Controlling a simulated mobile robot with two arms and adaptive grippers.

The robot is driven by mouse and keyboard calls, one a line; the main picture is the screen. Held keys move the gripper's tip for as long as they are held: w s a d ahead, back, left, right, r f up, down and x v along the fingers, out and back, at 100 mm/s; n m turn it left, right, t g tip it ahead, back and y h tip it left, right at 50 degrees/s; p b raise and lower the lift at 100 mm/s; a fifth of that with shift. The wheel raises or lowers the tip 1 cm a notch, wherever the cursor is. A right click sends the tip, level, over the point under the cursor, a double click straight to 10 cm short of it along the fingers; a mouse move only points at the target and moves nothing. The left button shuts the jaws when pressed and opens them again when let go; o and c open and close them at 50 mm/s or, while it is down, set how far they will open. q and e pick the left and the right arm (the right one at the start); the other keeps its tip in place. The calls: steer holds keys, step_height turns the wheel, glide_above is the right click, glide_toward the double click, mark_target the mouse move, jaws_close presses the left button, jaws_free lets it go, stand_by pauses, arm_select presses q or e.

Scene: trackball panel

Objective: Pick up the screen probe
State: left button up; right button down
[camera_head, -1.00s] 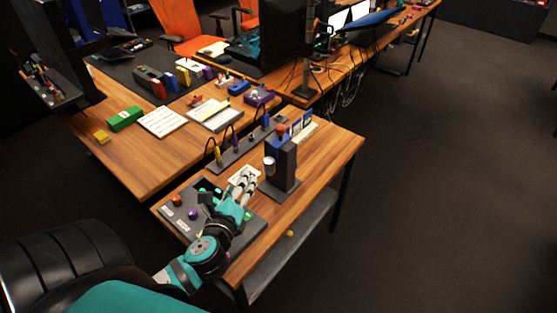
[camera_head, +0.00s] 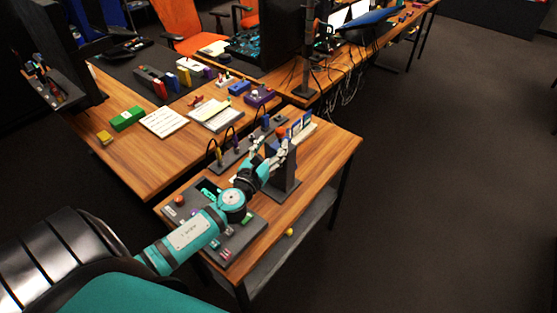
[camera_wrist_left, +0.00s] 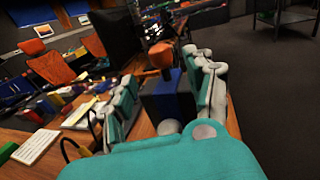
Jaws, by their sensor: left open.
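My left gripper (camera_head: 271,146) is open at the dark upright stand (camera_head: 289,175) on the near table, and partly hides it. In the left wrist view my gripper (camera_wrist_left: 162,72) has a finger on each side, with an orange rounded top (camera_wrist_left: 161,55) and a dark blue block (camera_wrist_left: 166,98) between them. I cannot tell whether the fingers touch it. Several slim probes with looped cables stand in a grey rack left of the stand, including a yellow one (camera_head: 218,156) and a blue one (camera_head: 263,121). I cannot tell which is the screen probe. My right gripper is not in view.
A grey panel (camera_head: 240,235) with coloured balls and buttons lies on the near table (camera_head: 335,150), partly under my left arm. The floor on the right is clear.

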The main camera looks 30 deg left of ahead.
mark_target(278, 138)
arm_select(q)
steer(key=shift+w+a+f+p, duration=0.1)
steer(key=shift+w+a+p, duration=0.05)
steer(key=shift+w, duration=1.2)
steer(key=shift+w+a+f+p, duration=0.1)
steer(key=shift+w+a+p, duration=0.05)
steer(key=shift+w, duration=1.2)
steer(key=shift+s+r, duration=0.1)
steer(key=shift+c, duration=0.5)
jaws_close()
